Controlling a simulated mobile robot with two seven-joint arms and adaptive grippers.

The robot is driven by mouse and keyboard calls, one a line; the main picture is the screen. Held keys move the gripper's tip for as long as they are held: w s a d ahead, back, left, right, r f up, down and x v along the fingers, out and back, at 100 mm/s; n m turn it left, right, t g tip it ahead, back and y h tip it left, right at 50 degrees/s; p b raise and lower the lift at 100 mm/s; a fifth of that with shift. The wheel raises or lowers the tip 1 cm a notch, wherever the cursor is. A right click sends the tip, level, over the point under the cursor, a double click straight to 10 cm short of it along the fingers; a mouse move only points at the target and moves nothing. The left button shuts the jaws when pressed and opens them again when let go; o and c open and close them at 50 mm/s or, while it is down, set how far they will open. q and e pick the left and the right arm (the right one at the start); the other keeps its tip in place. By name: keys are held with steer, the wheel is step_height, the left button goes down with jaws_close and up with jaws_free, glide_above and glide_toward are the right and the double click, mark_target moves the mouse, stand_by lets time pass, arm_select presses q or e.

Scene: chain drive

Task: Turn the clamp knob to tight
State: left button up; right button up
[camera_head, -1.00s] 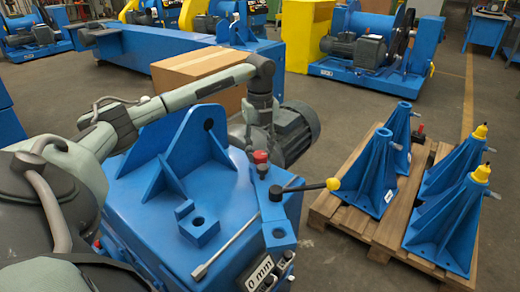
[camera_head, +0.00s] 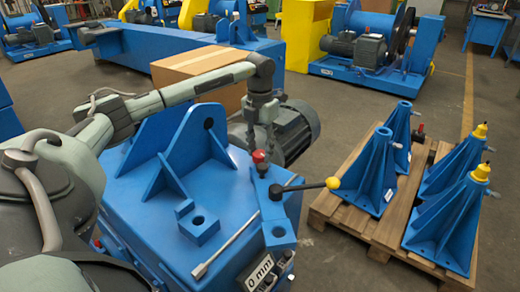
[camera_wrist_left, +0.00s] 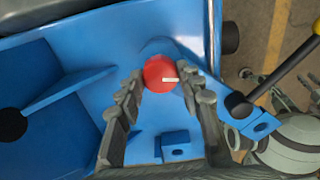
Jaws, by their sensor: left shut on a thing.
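The clamp knob (camera_head: 260,157) is red and stands on the blue machine housing, below my left gripper (camera_head: 262,143). In the left wrist view the knob (camera_wrist_left: 158,74) shows its round top with a white mark pointing right. The two ridged grey fingers of my left gripper (camera_wrist_left: 162,88) are on either side of the knob and shut on it. The exact contact of the fingertips is partly hidden. My right gripper is in neither view.
A lever with a yellow ball end (camera_head: 332,183) sits right of the knob. A tall blue bracket (camera_head: 195,140) stands to its left, and a grey motor (camera_head: 292,128) behind. A loose-looking metal wrench (camera_head: 226,250) lies in front. A pallet (camera_head: 350,222) carries blue stands at right.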

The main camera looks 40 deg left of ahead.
mark_target(260, 153)
arm_select(q)
steer(key=m, duration=0.4)
steer(key=shift+m, duration=0.3)
steer(key=m, duration=0.3)
steer(key=shift+m, duration=0.4)
steer(key=m, duration=0.6)
steer(key=shift+m, duration=0.4)
steer(key=o, duration=1.2)
steer(key=shift+c, duration=0.2)
steer(key=shift+r, duration=0.1)
step_height(260, 153, up, 12)
